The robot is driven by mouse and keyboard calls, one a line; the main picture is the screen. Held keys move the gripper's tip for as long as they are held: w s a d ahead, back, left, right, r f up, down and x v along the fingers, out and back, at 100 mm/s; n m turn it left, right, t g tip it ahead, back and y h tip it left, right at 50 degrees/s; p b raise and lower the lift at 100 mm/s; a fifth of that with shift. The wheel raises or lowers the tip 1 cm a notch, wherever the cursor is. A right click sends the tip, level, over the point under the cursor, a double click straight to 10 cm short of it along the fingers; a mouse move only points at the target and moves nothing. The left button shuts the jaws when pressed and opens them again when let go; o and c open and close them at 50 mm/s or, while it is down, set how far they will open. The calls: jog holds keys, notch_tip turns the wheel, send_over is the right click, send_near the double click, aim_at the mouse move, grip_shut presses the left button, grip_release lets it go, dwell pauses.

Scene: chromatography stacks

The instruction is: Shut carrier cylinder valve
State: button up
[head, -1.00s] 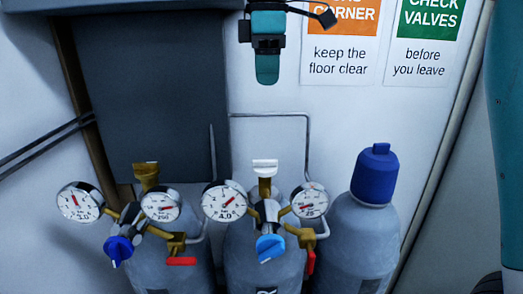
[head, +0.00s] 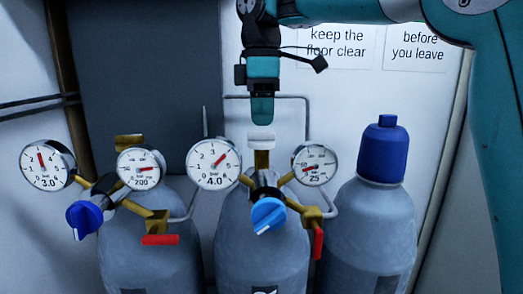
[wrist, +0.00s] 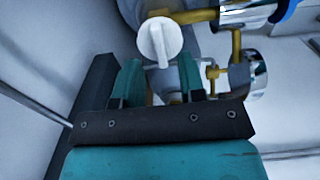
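The middle grey cylinder (head: 262,245) has a white valve knob (head: 262,139) on a brass stem. The left cylinder (head: 150,255) has a brass-coloured valve knob (head: 129,142). I cannot read which one is the carrier cylinder. My gripper (head: 262,118) points down just above the white knob, seen edge-on. In the wrist view the teal fingers (wrist: 159,72) are apart with nothing gripped. The white knob (wrist: 160,40) lies just beyond their tips, roughly centred on the gap. No contact shows.
Regulators with dials (head: 214,165), a dark blue knob (head: 84,218), a light blue knob (head: 268,215) and red levers (head: 318,243) crowd the front. A blue-capped cylinder (head: 383,150) stands at right. A thin pipe (head: 307,115) runs along the wall behind.

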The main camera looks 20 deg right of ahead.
aim_at(261, 133)
jog(key=shift+f+b, duration=1)
jog(key=shift+f, duration=0.6)
jog(key=shift+r, duration=0.1)
grip_shut()
